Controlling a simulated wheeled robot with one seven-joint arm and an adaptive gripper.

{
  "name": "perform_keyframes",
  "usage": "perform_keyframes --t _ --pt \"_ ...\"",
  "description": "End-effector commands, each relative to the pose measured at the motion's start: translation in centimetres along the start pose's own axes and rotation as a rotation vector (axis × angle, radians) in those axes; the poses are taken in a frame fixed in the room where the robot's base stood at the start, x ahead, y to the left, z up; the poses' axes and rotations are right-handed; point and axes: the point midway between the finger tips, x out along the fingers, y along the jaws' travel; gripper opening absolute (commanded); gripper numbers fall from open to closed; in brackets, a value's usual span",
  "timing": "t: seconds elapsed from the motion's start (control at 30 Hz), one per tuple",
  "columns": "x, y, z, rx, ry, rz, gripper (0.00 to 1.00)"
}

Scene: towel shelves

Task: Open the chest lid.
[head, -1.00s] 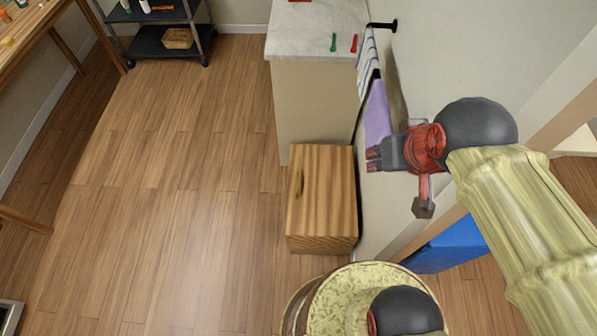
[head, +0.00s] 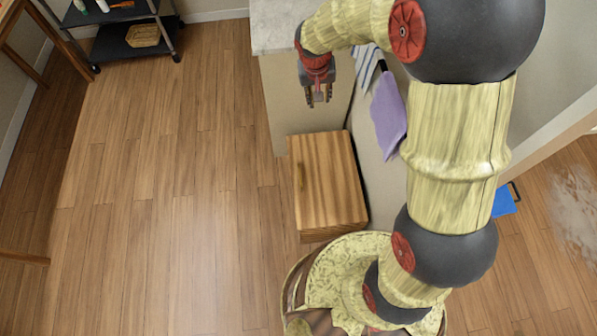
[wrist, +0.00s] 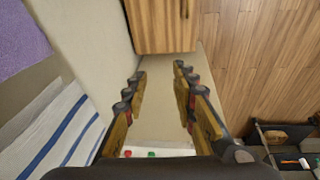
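The wooden chest (head: 331,183) stands on the floor in front of my base in the head view, its lid closed. My gripper (head: 318,100) hangs above and beyond the far end of the chest, beside the counter, apart from both. In the wrist view my gripper (wrist: 160,75) has its fingers spread with nothing between them.
A pale counter (head: 275,30) stands just beyond the chest. A purple towel (head: 388,112) and a striped towel (wrist: 65,130) hang on the wall at right. A dark shelf cart (head: 130,38) is far left. The floor left of the chest is clear.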

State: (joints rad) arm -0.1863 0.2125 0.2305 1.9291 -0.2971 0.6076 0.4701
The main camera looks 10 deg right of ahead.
Motion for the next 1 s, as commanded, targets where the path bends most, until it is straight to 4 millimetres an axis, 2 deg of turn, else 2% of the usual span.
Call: perform_keyframes --t 0.03,0.17,0.37,0.47,0.6,0.7,0.83,1.0 --pt "2.3 -1.0 -0.2 -0.007 -0.019 0.007 0.27" --pt "7.6 -3.1 -0.6 -0.016 -0.048 0.02 0.27" --pt "16.4 -6.5 0.4 -0.032 -0.095 0.039 0.27" --pt "20.9 -8.0 1.6 -0.042 -0.118 0.047 0.27" --pt "27.1 -10.0 4.2 -0.056 -0.15 0.056 0.27" --pt "31.0 -11.0 6.2 -0.062 -0.17 0.062 0.27" --pt "34.9 -11.9 8.7 -0.07 -0.192 0.067 0.27" --pt "37.5 -12.5 10.4 -0.074 -0.204 0.068 0.27"
